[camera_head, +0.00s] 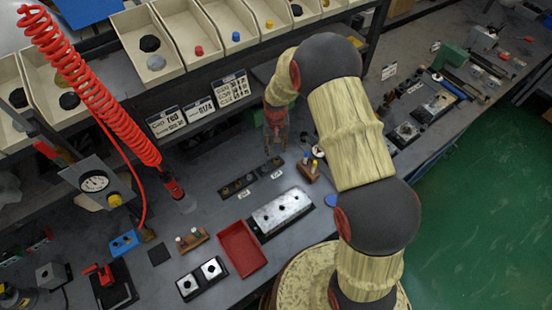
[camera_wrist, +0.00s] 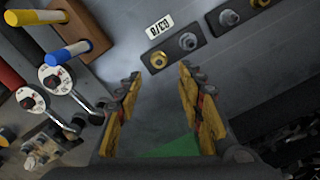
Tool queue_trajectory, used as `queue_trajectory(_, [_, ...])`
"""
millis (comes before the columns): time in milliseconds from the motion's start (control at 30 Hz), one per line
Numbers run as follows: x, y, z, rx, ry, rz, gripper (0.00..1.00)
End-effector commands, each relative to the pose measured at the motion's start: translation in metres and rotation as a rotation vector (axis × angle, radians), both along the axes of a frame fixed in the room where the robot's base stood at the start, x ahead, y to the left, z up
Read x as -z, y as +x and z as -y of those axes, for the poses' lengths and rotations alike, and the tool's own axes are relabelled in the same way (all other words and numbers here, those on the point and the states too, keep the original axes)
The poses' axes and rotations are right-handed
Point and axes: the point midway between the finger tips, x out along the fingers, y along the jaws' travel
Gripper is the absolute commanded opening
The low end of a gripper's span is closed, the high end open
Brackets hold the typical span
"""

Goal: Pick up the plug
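My gripper (camera_wrist: 160,72) is open and empty, pointing down over the bench. In the head view my gripper (camera_head: 274,148) hangs behind the small dark holders. In the wrist view a black holder (camera_wrist: 208,36) lies just beyond the fingertips, apart from them. Which fitting is the plug I cannot tell. In the head view two such holders stand in line, one on the left (camera_head: 238,185) and one on the right (camera_head: 271,167).
A white label (camera_wrist: 159,26) lies beside the holder. A wooden rack (camera_wrist: 90,35) with yellow- and blue-handled tools and two round-dial pieces (camera_wrist: 57,80) stand left of my fingers. A red tray (camera_head: 240,248) and a metal block (camera_head: 281,212) are nearer. Shelf bins (camera_head: 150,40) overhang behind.

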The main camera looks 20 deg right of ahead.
Motion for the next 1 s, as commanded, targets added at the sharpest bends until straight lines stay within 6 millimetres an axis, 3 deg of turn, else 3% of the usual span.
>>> queue_trajectory(367, [0.035, -0.003, 0.000, 0.000, 0.000, -0.003, 0.38])
queue_trajectory(600, [0.068, -0.004, 0.000, 0.000, 0.000, -0.003, 0.38])
queue_trajectory(867, [0.072, -0.004, 0.000, 0.000, 0.000, 0.000, 0.38])
queue_trajectory(1000, [0.072, -0.004, 0.000, 0.000, 0.000, 0.000, 0.30])
